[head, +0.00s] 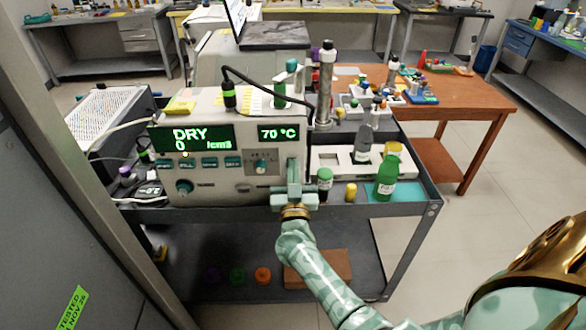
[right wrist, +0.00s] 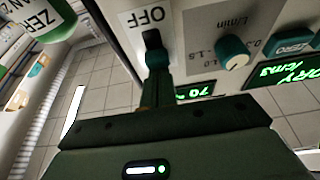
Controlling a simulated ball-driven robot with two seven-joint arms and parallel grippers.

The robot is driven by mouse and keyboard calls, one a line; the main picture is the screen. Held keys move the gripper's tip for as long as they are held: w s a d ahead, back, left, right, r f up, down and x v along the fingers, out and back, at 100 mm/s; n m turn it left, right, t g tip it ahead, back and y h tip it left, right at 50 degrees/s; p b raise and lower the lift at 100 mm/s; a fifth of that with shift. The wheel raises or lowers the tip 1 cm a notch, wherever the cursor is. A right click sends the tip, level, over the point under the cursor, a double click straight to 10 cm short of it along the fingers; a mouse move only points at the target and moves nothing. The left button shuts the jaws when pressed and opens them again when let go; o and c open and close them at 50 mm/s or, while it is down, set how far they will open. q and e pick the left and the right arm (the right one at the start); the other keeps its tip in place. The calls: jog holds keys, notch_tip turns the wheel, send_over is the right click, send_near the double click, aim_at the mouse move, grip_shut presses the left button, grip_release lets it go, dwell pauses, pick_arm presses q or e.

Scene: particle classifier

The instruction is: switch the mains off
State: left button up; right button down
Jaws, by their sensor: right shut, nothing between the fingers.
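The instrument (head: 220,180) is a pale box on a dark cart, with lit green displays reading DRY and 70 °C. In the right wrist view an OFF label (right wrist: 146,18) appears upside down on its panel. A small black part (right wrist: 152,39) shows right at the label, at my fingertips; I cannot tell whether it is the mains switch or a finger's end. My right gripper (head: 293,172) is shut and empty, against or very close to the panel's right part, and hides the switch in the head view. My left gripper is not in view.
A green bottle (head: 386,178), a dark green-capped vial (head: 324,182) and a yellow cap (head: 351,192) stand right of my gripper on the cart. A knob (right wrist: 233,52) is beside the label. Floor is free right of the cart.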

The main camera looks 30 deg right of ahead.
jog(key=shift+s+r, duration=0.1)
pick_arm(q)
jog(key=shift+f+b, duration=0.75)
pick_arm(e)
notch_tip(320, 180, down, 3)
jog(key=shift+a, duration=0.1)
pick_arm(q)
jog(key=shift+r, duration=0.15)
pick_arm(e)
jog(key=shift+r, duration=0.1)
